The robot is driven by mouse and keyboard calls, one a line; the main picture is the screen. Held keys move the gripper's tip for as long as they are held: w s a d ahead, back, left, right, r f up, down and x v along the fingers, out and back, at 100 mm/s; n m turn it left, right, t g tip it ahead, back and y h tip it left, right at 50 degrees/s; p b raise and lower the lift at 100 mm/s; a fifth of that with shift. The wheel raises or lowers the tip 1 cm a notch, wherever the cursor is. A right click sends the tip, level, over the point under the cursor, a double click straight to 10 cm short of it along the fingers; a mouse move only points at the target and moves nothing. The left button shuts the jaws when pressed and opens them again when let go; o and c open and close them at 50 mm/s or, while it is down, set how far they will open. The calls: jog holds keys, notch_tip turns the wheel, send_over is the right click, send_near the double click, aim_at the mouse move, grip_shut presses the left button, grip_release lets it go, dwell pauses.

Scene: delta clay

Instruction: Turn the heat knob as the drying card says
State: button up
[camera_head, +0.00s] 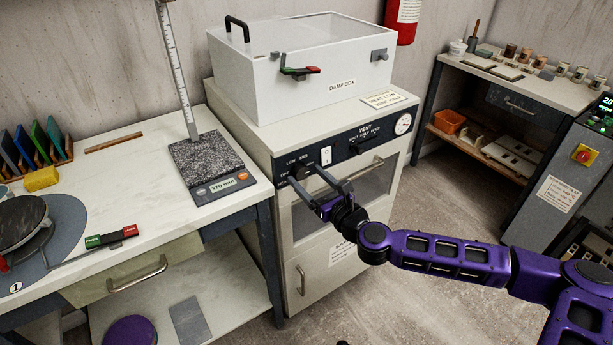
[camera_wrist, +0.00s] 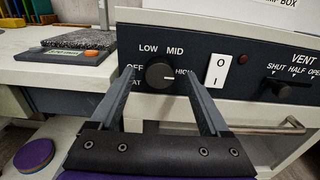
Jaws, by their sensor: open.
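The dark round heat knob (camera_wrist: 157,74) sits on the drying cabinet's control panel (camera_wrist: 215,42), with LOW, MID, HIGH and OFF labels around it. Its white mark points right, toward HIGH. In the head view the knob (camera_head: 301,173) is partly hidden by my gripper. My gripper (camera_wrist: 160,76) is open, with one finger on each side of the knob; I cannot tell whether they touch it. It also shows in the head view (camera_head: 303,175). The drying card (camera_head: 383,99) lies on the cabinet top; its first line seems to read HEAT: LOW, and the rest is too small.
Right of the knob are a white rocker switch (camera_wrist: 219,72) and the vent lever (camera_wrist: 284,86). A door handle (camera_wrist: 283,130) sticks out below. The damp box (camera_head: 300,80) stands on the cabinet.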

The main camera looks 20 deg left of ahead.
jog(key=shift+w+a, duration=0.35)
jog(key=shift+a, duration=0.05)
grip_shut()
